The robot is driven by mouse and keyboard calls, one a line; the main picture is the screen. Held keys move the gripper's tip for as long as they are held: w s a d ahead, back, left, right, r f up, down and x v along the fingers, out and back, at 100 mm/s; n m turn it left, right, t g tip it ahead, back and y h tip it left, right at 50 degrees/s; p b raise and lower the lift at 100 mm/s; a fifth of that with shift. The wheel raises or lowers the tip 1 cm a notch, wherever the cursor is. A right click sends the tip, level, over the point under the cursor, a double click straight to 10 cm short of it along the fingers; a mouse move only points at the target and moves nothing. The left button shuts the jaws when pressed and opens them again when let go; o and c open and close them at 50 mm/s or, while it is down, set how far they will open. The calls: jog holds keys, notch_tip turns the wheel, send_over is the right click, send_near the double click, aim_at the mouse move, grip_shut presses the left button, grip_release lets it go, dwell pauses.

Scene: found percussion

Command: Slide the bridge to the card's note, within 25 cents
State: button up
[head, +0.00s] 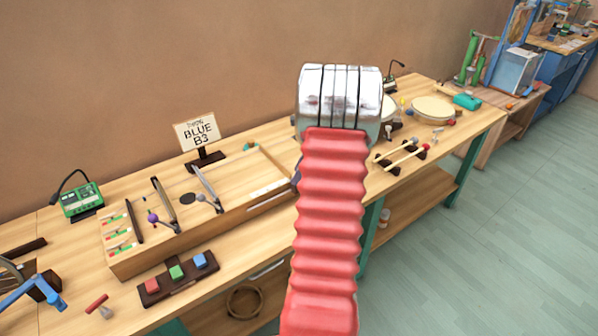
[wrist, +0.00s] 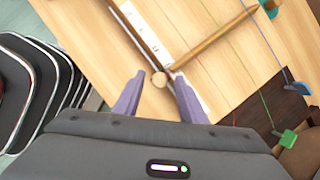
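The card (head: 199,131) on a dark stand reads "BLUE B3". The long wooden string box (head: 190,235) lies on the bench below it. In the wrist view, red, green and blue strings cross its pale top; the blue string (wrist: 262,38) runs to a blue tab (wrist: 297,88). The bridge (wrist: 215,38), a brown wooden bar, lies across the strings, with a round wooden knob (wrist: 158,78) at its near end. My gripper (wrist: 158,75) is open, its purple fingers on either side of the knob, with gaps showing. In the head view my arm hides the gripper.
A white marked strip (wrist: 145,30) runs along the box edge. A green meter (head: 82,202) stands at left. Red, green and blue buttons (head: 177,272) sit in front of the box. Sticks (head: 405,153) and a drum (head: 433,108) lie to the right. Dark stacked shapes (wrist: 35,85) show at the wrist view's left.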

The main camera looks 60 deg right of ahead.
jog(key=v, duration=1.3)
jog(key=shift+s+r, duration=0.2)
jog(key=shift+r, duration=0.05)
